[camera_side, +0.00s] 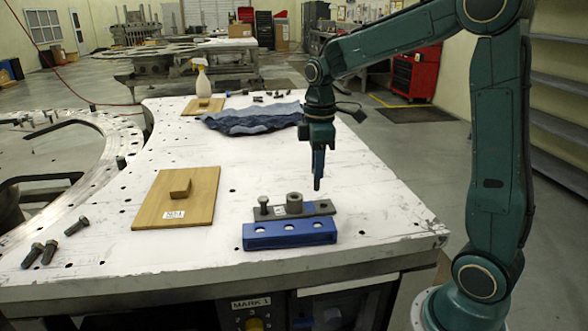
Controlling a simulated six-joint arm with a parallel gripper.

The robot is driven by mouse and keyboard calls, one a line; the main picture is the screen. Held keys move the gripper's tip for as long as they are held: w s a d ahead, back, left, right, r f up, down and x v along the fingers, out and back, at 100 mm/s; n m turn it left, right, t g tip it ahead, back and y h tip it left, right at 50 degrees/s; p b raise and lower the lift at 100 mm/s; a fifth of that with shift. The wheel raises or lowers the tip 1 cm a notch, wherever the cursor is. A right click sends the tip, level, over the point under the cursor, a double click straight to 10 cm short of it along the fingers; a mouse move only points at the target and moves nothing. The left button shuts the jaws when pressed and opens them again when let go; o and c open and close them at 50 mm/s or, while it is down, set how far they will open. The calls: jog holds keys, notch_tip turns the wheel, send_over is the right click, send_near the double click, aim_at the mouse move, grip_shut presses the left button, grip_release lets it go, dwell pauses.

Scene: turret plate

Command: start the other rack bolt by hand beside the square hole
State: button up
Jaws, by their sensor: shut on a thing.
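My gripper (318,178) is pointing down above the right end of a grey metal plate (281,214), apart from it. It is shut on a small dark narrow piece that looks like a bolt; the fingers hide most of it. One dark bolt (263,203) stands upright at the plate's left end. A grey round collar (294,204) stands near the plate's middle. A hole shows at the plate's right end, its shape too small to tell. A blue rack (290,241) with a row of holes is at the plate's front side.
Several loose dark bolts (50,251) lie at the table's left front. A wooden board (150,208) with a small block lies left of the plate. A blue cloth (250,118), a spray bottle (201,80) and small parts are at the back. The white table (360,200) is clear to the right.

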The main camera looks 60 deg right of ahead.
jog(key=shift+s+d+r, duration=0.15)
jog(key=shift+d, duration=0.65)
jog(key=shift+s+d+r, duration=0.1)
jog(key=shift+s+d, duration=0.05)
jog(key=shift+d, duration=0.65)
jog(key=shift+f, duration=0.15)
jog(key=shift+f, duration=2.7)
jog(key=shift+n, duration=0.3)
jog(key=n, duration=0.5)
jog(key=shift+n, duration=0.4)
jog(key=n, duration=1)
jog(key=shift+n, duration=0.3)
jog(key=n, duration=0.4)
jog(key=shift+n, duration=0.4)
